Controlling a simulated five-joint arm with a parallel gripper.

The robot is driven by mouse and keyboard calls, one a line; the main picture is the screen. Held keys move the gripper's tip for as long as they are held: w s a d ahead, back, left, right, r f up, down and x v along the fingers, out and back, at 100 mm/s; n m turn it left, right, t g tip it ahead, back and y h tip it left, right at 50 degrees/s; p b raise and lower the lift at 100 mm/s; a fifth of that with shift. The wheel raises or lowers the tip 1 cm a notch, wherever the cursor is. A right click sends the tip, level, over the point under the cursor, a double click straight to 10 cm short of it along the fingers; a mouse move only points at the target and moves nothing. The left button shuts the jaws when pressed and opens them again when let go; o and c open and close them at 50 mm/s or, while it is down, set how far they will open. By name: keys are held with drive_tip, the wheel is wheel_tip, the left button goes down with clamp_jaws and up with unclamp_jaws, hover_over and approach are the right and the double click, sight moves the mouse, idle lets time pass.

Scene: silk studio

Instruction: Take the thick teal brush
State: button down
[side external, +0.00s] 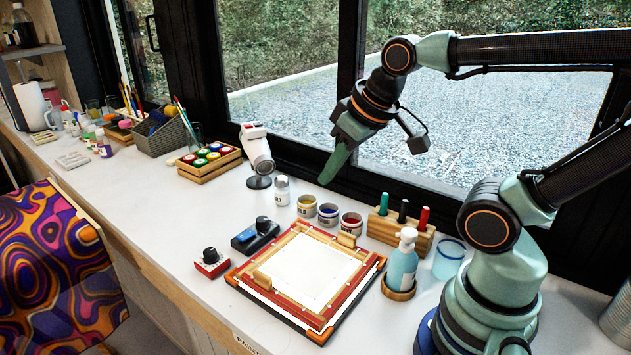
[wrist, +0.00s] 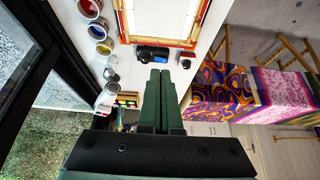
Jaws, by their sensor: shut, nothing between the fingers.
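A wooden block (side external: 411,236) stands near the window sill to the right of the printing frame. Upright in it are a teal handle (side external: 384,203), a black handle (side external: 403,211) and a red handle (side external: 424,218). The teal one is the leftmost; it looks like the thick teal brush, but its lower end is hidden in the block. My gripper (side external: 328,181) is shut and empty, high above the counter, pointing down and to the left of the block in the side view. In the wrist view my gripper's fingers (wrist: 160,74) lie together; the teal handle does not show there.
A wooden printing frame (side external: 302,276) lies in front of the block. Paint jars (side external: 328,214) and a white lamp-like device (side external: 257,155) stand at the back. A soap bottle (side external: 403,262) and a clear cup (side external: 449,260) stand close to the block.

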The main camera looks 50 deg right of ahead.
idle(0.3)
drive_tip(key=c, duration=0.7)
unclamp_jaws()
drive_tip(key=shift+d, duration=0.1)
drive_tip(key=m+g, duration=0.6)
drive_tip(key=m, duration=1.5)
hover_over(384, 202)
wheel_tip(384, 202, down, 6)
drive_tip(key=shift+w+d+r, duration=0.1)
drive_tip(key=shift+d, duration=0.05)
drive_tip(key=shift+d+f, duration=0.1)
drive_tip(key=shift+f, duration=0.3)
wheel_tip(384, 202, down, 6)
drive_tip(key=shift+f, duration=0.15)
drive_tip(key=shift+d+f, duration=0.15)
drive_tip(key=shift+f, duration=2.45)
